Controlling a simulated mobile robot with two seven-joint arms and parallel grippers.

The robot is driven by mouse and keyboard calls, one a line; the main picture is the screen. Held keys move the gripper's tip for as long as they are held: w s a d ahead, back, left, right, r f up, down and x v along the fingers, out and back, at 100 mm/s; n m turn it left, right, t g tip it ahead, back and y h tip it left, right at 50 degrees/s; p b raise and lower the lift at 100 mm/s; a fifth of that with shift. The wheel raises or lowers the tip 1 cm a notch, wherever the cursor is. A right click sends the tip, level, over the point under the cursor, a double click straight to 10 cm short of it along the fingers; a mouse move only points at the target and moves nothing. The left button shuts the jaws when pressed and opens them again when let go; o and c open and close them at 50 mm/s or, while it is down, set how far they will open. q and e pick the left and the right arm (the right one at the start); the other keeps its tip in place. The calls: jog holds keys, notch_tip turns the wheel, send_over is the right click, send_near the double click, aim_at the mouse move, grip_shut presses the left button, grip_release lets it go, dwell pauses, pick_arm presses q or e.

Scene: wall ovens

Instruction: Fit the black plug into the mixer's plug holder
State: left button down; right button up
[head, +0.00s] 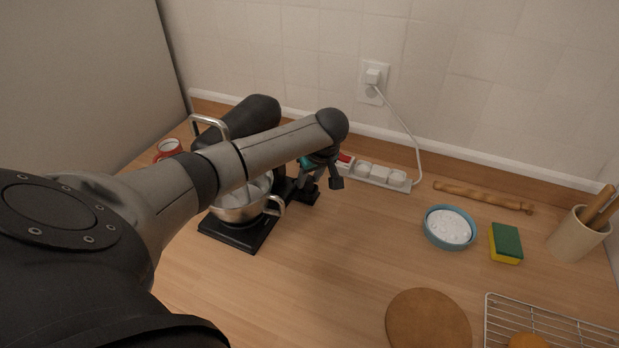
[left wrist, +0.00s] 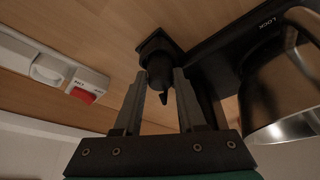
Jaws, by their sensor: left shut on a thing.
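The black mixer stands at the back left of the counter, with a steel bowl (head: 240,207) on its black base (head: 236,233); the bowl also shows in the left wrist view (left wrist: 285,100). My left arm hides part of it. My left gripper (head: 322,182) is just right of the mixer, pointing down. In the left wrist view its fingers (left wrist: 160,78) are shut on the black plug (left wrist: 160,72). The plug holder (left wrist: 156,42), a small black square block beside the mixer base, is right at the plug's far end. I cannot tell whether the plug sits inside it. My right gripper is not in view.
A white power strip (head: 380,174) with a red switch lies behind the gripper, its cord running to a wall socket (head: 373,78). A red mug (head: 167,148) is at the back left. A blue bowl (head: 450,228) and sponge (head: 506,243) stand right. The counter's middle is clear.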

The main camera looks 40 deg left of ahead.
pick_arm(q)
jog(key=shift+c, duration=2.4)
grip_release()
jog(key=shift+f, duration=0.1)
jog(key=shift+r, duration=0.25)
jog(key=p+v, duration=0.2)
jog(key=v, duration=1)
jog(key=shift+d+f, duration=0.1)
jog(key=shift+f, duration=0.05)
